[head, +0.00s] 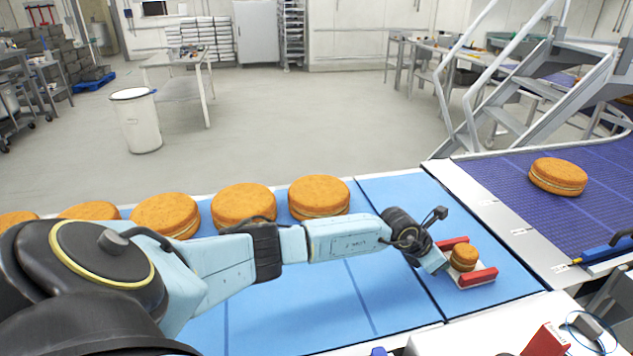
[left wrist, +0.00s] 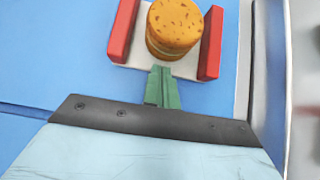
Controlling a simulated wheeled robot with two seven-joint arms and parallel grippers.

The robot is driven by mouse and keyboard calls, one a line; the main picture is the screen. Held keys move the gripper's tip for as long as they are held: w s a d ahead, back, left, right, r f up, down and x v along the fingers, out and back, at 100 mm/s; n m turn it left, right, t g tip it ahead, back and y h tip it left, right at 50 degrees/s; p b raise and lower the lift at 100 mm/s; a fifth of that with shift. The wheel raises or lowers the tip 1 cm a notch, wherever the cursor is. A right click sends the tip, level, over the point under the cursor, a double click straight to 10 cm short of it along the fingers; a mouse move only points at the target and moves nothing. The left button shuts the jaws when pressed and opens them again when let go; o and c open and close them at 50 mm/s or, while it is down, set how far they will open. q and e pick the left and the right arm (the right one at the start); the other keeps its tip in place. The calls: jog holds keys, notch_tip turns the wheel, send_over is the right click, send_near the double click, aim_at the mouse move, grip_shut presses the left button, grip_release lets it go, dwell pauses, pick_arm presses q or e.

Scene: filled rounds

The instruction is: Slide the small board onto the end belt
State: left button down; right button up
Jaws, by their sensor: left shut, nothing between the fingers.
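The small board (head: 481,283) is white with two red side rails and lies on the blue belt (head: 392,194). A small filled round (head: 464,257) stands on it between the rails. My left gripper (head: 440,266) is shut and empty, close against the board's near left edge. In the left wrist view the green fingertips (left wrist: 163,88) are together at the edge of the board (left wrist: 126,30), just short of the small round (left wrist: 174,27). The purple belt (head: 500,172) lies to the right, past a white divider. My right gripper is not in view.
Several large filled rounds (head: 319,197) stand in a row along the far side of the blue belt. Another large round (head: 558,176) sits on the purple belt. A white strip (head: 497,222) separates the belts. A red box (head: 546,341) is at the front right.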

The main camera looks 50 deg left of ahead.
pick_arm(q)
jog(key=s, duration=0.1)
jog(key=s+a+p, duration=0.2)
jog(key=s, duration=0.1)
jog(key=shift+a+r, duration=0.1)
jog(key=shift+r, duration=0.25)
jog(key=v, duration=1.9)
jog(key=shift+s, duration=0.1)
